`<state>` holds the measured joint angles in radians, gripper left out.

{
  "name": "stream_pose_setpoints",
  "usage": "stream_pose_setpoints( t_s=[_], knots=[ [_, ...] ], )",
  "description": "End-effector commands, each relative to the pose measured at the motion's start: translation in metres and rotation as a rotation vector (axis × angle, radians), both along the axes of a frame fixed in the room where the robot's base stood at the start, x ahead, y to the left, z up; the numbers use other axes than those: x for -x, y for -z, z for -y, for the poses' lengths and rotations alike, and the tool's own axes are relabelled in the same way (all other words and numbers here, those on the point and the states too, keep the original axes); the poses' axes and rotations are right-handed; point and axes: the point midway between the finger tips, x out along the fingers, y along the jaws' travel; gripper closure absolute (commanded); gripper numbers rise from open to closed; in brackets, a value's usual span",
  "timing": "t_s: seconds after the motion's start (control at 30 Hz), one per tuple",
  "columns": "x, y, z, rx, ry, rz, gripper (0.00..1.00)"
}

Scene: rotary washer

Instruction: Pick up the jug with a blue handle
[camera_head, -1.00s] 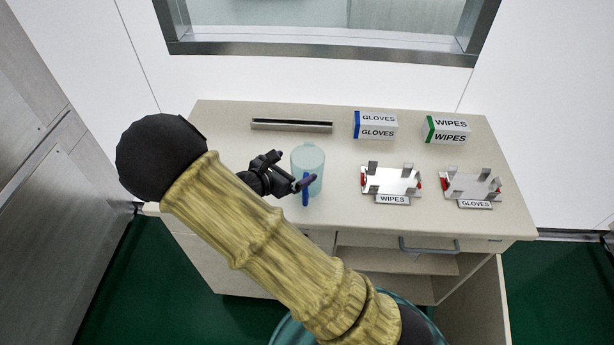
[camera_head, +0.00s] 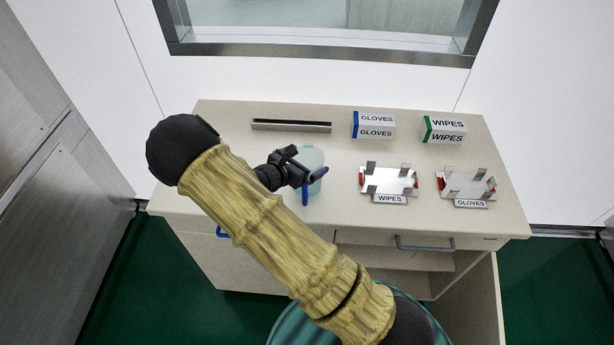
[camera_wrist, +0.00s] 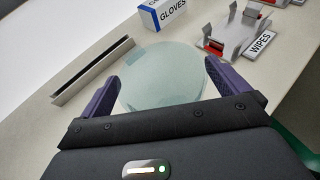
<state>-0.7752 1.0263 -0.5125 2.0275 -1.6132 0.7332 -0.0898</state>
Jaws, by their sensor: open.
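The jug (camera_head: 314,158) is pale, see-through and blue-green, and stands upright on the counter. Its blue handle (camera_head: 305,196) shows at the front, below my gripper. My gripper (camera_head: 307,162) is open over the jug and covers part of it in the head view. In the wrist view the jug's round body (camera_wrist: 163,75) shows between the two purple fingers of my gripper (camera_wrist: 164,86). The handle does not show there, and I cannot tell whether a finger touches the jug.
To the right on the counter (camera_head: 230,155) are the gloves box (camera_head: 375,126), wipes box (camera_head: 443,130), wipes holder (camera_head: 388,182) and gloves holder (camera_head: 466,186). A dark slotted bar (camera_head: 291,126) lies behind the jug. A grey drawer handle (camera_head: 425,246) is at the front.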

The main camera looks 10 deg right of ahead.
Motion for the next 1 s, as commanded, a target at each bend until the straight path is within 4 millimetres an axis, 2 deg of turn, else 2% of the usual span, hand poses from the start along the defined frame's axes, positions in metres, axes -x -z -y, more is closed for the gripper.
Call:
stream_pose_setpoints(
  t_s=[0.47,0.73,0.77,1.0],
  knots=[
    [0.0001,0.0005,-0.0005,0.0,-0.001,0.0,0.0],
    [0.0,0.0004,-0.0006,0.0,-0.001,0.0,0.51],
    [0.0,0.0001,-0.0005,0.0,-0.001,0.0,0.54],
    [-0.0002,-0.0006,-0.0006,0.0,-0.001,0.0,0.54]
  ],
)
